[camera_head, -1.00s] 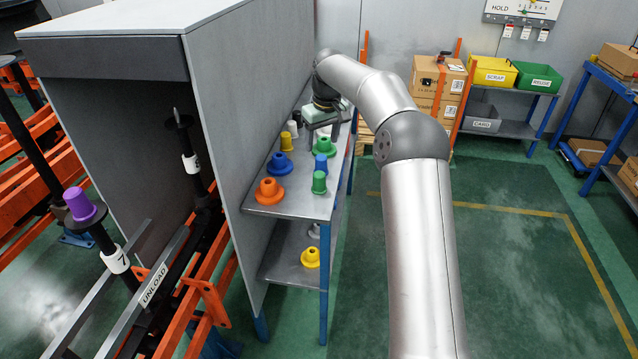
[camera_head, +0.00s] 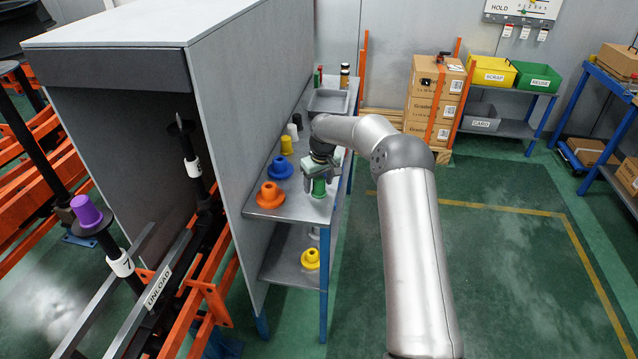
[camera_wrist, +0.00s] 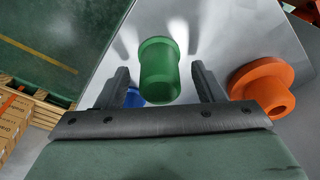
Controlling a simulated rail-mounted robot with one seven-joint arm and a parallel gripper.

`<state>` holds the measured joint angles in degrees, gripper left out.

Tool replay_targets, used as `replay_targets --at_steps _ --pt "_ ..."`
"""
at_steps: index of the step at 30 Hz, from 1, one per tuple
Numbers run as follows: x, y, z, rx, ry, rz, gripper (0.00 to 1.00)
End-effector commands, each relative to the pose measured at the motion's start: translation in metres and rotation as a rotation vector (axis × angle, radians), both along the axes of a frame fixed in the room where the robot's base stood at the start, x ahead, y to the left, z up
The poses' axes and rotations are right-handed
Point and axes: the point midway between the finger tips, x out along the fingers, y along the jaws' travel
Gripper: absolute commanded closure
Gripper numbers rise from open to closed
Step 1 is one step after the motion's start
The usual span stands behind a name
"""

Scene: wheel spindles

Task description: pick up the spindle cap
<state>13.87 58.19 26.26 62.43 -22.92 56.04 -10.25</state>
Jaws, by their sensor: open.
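Several caps stand on the metal shelf; I cannot tell which is the spindle cap. My gripper (camera_head: 319,181) is open over the shelf's front right part. A green cap (camera_head: 319,188) shows just below it. In the wrist view this green cap (camera_wrist: 159,72) appears between my two separated fingers, with no visible grip on it. A blue cap (camera_wrist: 134,98) shows partly behind the gripper's edge there. An orange flanged cap (camera_head: 270,194) stands to the left, and also shows at the right of the wrist view (camera_wrist: 262,86). A purple cap (camera_head: 86,210) sits on a spindle at far left.
The metal shelf (camera_head: 300,208) also holds a blue flanged cap (camera_head: 279,168), a yellow cap (camera_head: 287,145), a white cap (camera_head: 293,132) and a grey tray (camera_head: 328,101). A tall grey panel (camera_head: 235,120) borders the shelf's left. A yellow cap (camera_head: 310,259) stands on the lower shelf.

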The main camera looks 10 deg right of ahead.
Motion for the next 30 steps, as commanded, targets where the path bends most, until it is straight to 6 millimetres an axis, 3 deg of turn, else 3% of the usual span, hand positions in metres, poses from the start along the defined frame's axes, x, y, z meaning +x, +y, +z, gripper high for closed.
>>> replay_targets --at_steps 8,14,24,30 --pt "0.001 0.000 -0.005 0.000 -0.002 0.001 0.38" --pt "0.001 0.000 -0.005 0.000 -0.002 0.001 0.85" --pt "0.001 0.000 -0.003 0.000 -0.002 0.000 0.85" --pt "0.002 0.000 0.012 0.000 -0.004 -0.001 0.85"
